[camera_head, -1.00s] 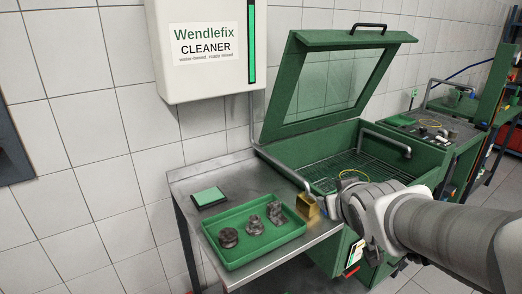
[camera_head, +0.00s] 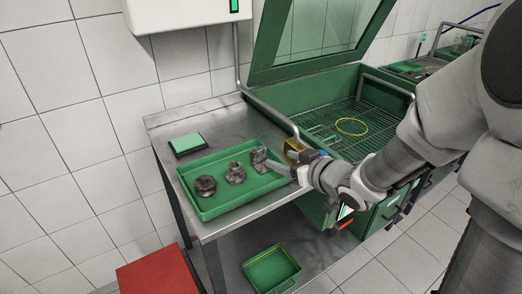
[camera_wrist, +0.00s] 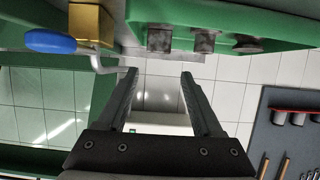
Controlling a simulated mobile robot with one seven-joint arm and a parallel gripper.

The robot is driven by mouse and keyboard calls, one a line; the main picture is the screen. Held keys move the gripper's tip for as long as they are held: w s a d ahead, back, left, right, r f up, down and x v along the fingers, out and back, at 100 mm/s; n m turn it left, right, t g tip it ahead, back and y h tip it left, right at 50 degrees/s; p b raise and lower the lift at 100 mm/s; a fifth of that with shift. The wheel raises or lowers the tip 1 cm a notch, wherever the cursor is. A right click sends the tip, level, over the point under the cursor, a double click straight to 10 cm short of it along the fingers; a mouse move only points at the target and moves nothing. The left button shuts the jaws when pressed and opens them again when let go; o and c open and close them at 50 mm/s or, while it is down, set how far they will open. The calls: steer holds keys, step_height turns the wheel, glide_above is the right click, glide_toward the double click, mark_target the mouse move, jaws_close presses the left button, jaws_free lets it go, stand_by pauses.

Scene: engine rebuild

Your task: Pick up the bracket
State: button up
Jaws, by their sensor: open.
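Three dark, grimy metal parts sit in the green tray (camera_head: 215,211). The rightmost, blocky and angular, looks most like the bracket (camera_head: 258,158); its exact shape is hard to tell. In the upside-down wrist view the bracket (camera_wrist: 158,40) shows at the top, just beyond my fingertips. The middle part (camera_head: 235,173) is stepped and the left part (camera_head: 205,186) is round. My gripper (camera_wrist: 160,74) is open, with nothing between its fingers. In the head view it is at the tray's right end, close to the bracket; contact cannot be told.
A brass-coloured block (camera_head: 293,146) stands right of the tray, with a blue-handled tool (camera_wrist: 50,41) beside it. The green washer bin (camera_head: 340,120) with its raised lid is behind. A small green-topped pad (camera_head: 187,143) lies at the bench's back left. A red box (camera_head: 158,272) stands below.

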mark_target(260, 152)
steer(key=b+x, duration=0.1)
steer(key=x, duration=0.7)
steer(key=shift+d+f+b, duration=0.1)
steer(key=shift+b, duration=0.3)
steer(key=b+x, duration=0.1)
steer(key=x, duration=0.4)
steer(key=shift+d+f, duration=0.1)
steer(key=shift+f, duration=0.05)
jaws_close()
